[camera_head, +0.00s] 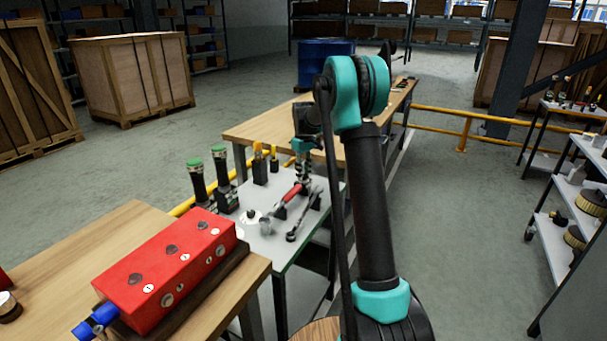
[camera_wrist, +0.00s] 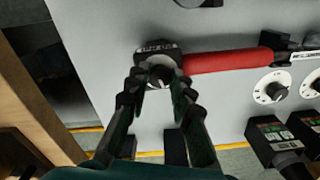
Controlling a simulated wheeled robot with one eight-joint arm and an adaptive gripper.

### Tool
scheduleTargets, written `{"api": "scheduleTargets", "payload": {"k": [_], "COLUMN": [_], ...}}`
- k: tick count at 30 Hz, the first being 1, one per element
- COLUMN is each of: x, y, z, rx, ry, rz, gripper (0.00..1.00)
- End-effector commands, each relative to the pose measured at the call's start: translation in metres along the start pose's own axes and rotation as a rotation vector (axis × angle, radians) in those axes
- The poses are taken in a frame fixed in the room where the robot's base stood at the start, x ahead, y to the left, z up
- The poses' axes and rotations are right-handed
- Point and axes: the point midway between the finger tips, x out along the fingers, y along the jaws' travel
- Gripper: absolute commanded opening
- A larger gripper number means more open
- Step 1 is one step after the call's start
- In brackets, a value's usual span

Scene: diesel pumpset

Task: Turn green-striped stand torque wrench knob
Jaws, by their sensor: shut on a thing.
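The torque wrench lies on the grey bench top, with a red handle (camera_head: 291,194) running down-left from under my gripper (camera_head: 303,174). In the wrist view, the red handle (camera_wrist: 228,61) runs right from a dark head with a round metallic knob (camera_wrist: 161,71) and a small label. My gripper (camera_wrist: 160,82) has its two fingers shut around this knob, one on each side. The fingertips partly cover the knob. A green stripe on the wrench's stand cannot be made out.
A white round dial (camera_wrist: 270,88) and black blocks with green-marked labels (camera_wrist: 270,135) lie right of the knob. Two green-capped black tools (camera_head: 196,181) stand left of the wrench. A red box (camera_head: 170,268) sits on the near wooden table. A second wrench (camera_head: 300,222) lies nearby.

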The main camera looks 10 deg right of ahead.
Motion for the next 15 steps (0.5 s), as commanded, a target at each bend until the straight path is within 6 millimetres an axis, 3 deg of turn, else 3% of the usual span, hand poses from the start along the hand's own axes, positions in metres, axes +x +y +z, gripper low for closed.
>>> {"api": "scheduleTargets", "payload": {"k": [15], "x": [-0.0002], "y": [-0.0003], "z": [0.0], "rx": [0.126], "ry": [0.0], "rz": [0.0], "gripper": [0.0]}}
